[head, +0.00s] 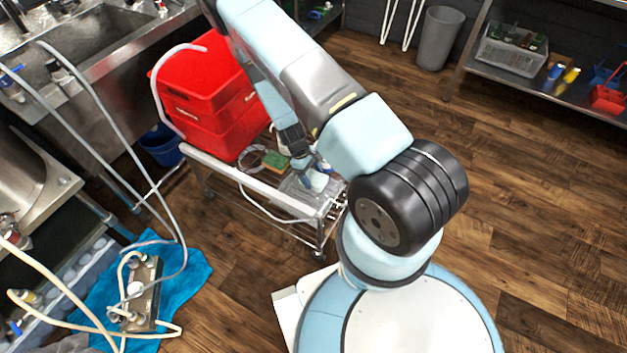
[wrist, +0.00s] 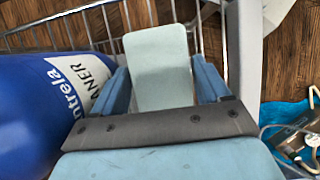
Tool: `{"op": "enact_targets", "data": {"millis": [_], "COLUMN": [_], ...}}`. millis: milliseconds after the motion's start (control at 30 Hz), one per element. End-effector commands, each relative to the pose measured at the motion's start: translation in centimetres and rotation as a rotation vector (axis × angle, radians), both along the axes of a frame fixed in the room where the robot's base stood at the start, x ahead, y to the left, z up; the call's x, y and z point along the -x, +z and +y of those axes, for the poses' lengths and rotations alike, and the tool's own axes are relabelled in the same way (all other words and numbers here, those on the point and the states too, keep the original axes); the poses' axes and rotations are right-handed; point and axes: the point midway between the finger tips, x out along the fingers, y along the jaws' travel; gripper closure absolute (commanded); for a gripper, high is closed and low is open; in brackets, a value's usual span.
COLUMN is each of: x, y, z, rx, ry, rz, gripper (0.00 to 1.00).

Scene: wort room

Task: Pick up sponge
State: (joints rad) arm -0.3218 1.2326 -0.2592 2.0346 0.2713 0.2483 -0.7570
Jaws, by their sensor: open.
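A green and yellow sponge (head: 276,160) lies on the metal cart, just left of my gripper in the head view. My gripper (head: 313,180) reaches down over the cart's near end. In the wrist view my gripper (wrist: 160,80) is open, with blue fingers on both sides of a pale, flat, round-cornered block (wrist: 160,48). I cannot tell whether this block is a sponge or whether the fingers touch it. A blue bottle with a white "cleaner" label (wrist: 45,110) stands close beside the left finger.
Red crates (head: 210,100) fill the cart's far end. A white rail (head: 245,185) runs along the cart's side, and wire bars (wrist: 110,25) stand beyond the block. A sink is at upper left. Hoses and a blue cloth (head: 190,265) lie at lower left. The wood floor on the right is clear.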

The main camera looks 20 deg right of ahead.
Motion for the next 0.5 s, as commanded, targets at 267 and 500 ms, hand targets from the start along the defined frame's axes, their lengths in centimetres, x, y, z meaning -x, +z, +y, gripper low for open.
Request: {"op": "enact_targets", "data": {"millis": [267, 500], "x": [0.00, -0.01], "y": [-0.27, -0.48], "z": [-0.01, -0.02], "rx": [0.000, 0.000], "ry": [0.000, 0.000], "rz": [0.000, 0.000], "gripper": [0.24, 0.24]}}
